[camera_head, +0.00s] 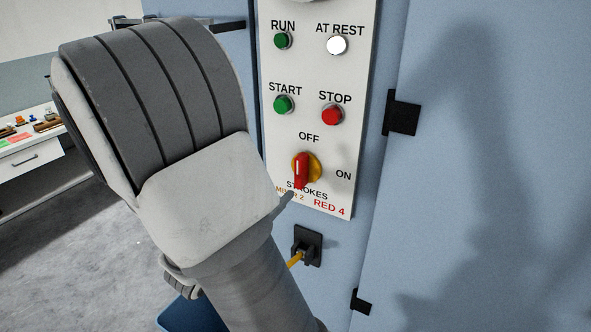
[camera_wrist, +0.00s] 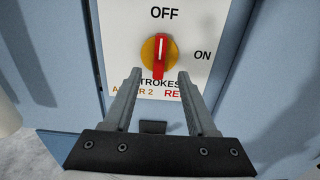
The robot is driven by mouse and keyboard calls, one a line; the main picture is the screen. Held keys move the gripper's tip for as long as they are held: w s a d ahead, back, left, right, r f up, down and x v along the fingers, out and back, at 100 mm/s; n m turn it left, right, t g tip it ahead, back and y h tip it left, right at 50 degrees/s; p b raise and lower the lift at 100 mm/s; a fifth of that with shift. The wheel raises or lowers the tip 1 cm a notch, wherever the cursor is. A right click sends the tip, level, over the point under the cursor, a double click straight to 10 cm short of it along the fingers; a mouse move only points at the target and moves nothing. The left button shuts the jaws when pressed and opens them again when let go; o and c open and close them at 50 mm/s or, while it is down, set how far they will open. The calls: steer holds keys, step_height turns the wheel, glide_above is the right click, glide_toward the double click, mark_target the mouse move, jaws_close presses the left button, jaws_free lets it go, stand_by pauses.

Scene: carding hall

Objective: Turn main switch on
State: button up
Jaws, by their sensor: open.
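The main switch (camera_head: 302,168) is a red handle on a round yellow base, low on the white control panel. It also shows in the wrist view (camera_wrist: 160,52). Its handle stands upright, with the white mark toward OFF above; ON is to the right. My gripper (camera_wrist: 160,75) is open and empty in the wrist view. Its two fingertips are apart, left and right below the switch, and appear not to touch it. In the head view my arm hides most of the gripper; a fingertip shows just left of the panel's lower edge.
The panel also has a green START button (camera_head: 283,104), a red STOP button (camera_head: 332,115), a green RUN lamp (camera_head: 282,41) and a bright AT REST lamp (camera_head: 337,45). A black socket (camera_head: 308,243) with a yellow cable is below. A white bench (camera_head: 28,160) stands at left.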

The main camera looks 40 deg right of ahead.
mark_target(298, 172)
steer(key=p+x, duration=0.1)
steer(key=x, duration=0.9)
steer(key=shift+w+d, duration=0.1)
steer(key=shift+d, duration=0.05)
jaws_close()
